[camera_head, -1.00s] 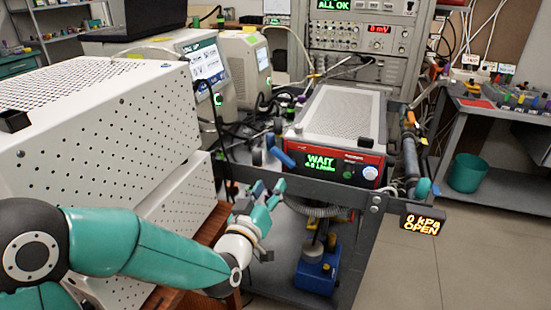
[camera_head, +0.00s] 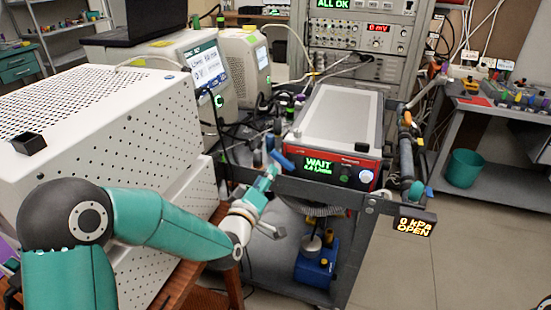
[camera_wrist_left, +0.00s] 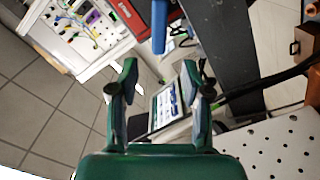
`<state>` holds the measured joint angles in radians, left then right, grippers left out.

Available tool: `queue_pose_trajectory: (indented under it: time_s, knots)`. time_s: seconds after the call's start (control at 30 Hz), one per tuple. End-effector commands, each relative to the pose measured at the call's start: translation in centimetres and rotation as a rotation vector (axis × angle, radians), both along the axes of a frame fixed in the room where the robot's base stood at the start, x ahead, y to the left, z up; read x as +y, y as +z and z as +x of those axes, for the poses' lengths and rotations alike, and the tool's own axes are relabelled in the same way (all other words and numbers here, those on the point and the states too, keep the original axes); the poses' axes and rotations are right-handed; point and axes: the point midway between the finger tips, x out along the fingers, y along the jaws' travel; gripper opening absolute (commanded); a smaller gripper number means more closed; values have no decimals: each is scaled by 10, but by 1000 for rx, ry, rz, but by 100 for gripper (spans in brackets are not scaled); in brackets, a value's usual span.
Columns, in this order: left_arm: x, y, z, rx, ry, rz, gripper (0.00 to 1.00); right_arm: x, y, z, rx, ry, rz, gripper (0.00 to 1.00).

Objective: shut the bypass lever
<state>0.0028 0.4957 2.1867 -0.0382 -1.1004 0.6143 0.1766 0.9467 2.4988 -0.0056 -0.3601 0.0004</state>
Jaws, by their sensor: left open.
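A blue lever (camera_head: 283,160) sticks out at the left front corner of the red-fronted instrument, at the cart's edge. I take it to be the bypass lever; its pivot is hard to see. It also shows at the top of the left wrist view (camera_wrist_left: 159,25). My left gripper (camera_head: 268,176) is open and empty, just below and left of the lever in the head view. In the left wrist view the open fingers (camera_wrist_left: 160,78) point towards the lever, with a gap between. A small display (camera_head: 411,225) at the cart's right corner reads "0 kPa OPEN". My right gripper is not in view.
The red-fronted instrument (camera_head: 334,168) shows "WAIT". A perforated white cabinet (camera_head: 110,135) stands close beside my left arm. The dark cart rail (camera_head: 325,192) runs below the instrument. Pipes and valves (camera_head: 407,150) line the cart's right side. Cables lie left of the instrument.

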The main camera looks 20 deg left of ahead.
Motion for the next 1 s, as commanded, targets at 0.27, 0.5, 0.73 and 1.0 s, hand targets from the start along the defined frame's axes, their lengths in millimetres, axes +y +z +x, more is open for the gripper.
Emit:
queue_pose_trajectory:
  time_s: [0.27,0.5,0.73,1.0]
  knots:
    - [-2,1,55,-1,1,0,48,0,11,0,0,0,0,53]
    - [-3,0,76,1,-1,0,48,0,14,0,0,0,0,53]
    - [-3,0,79,1,-1,0,48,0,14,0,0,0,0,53]
    - [-3,0,79,0,-1,0,21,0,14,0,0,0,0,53]
